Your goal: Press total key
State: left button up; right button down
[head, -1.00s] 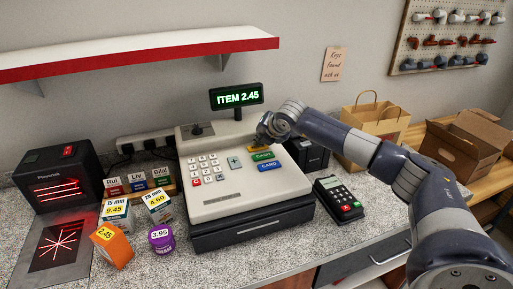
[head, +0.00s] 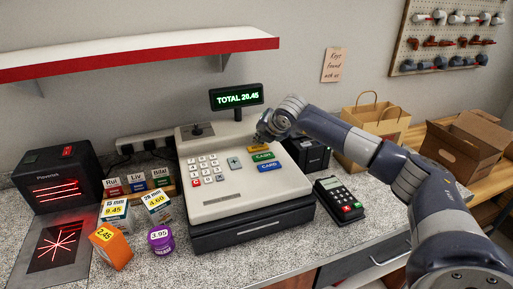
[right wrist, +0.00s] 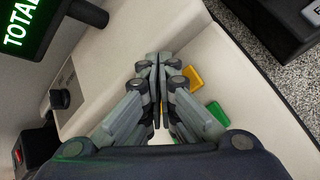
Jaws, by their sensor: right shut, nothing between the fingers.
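The cash register (head: 215,205) stands on the counter in the head view. Its display (head: 236,97) reads "TOTAL 20.45" in green. A yellow key (head: 258,148) sits above the green CASH key (head: 263,156) and the blue CARD key (head: 269,167). My right gripper (head: 263,137) is shut and empty at the yellow key's upper edge. In the right wrist view, its closed fingertips (right wrist: 158,58) are beside the yellow key (right wrist: 193,77); I cannot tell whether they touch it. The left gripper is out of view.
A scanner (head: 60,178) and several priced items, such as an orange box (head: 111,247) and a purple tub (head: 161,240), are at the left. A card terminal (head: 338,199) lies right of the register. A paper bag (head: 372,132) and cardboard boxes (head: 465,145) stand farther right.

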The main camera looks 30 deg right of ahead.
aim_at(261, 146)
jog(key=shift+r+p, duration=0.8)
jog(key=shift+r, duration=2.15)
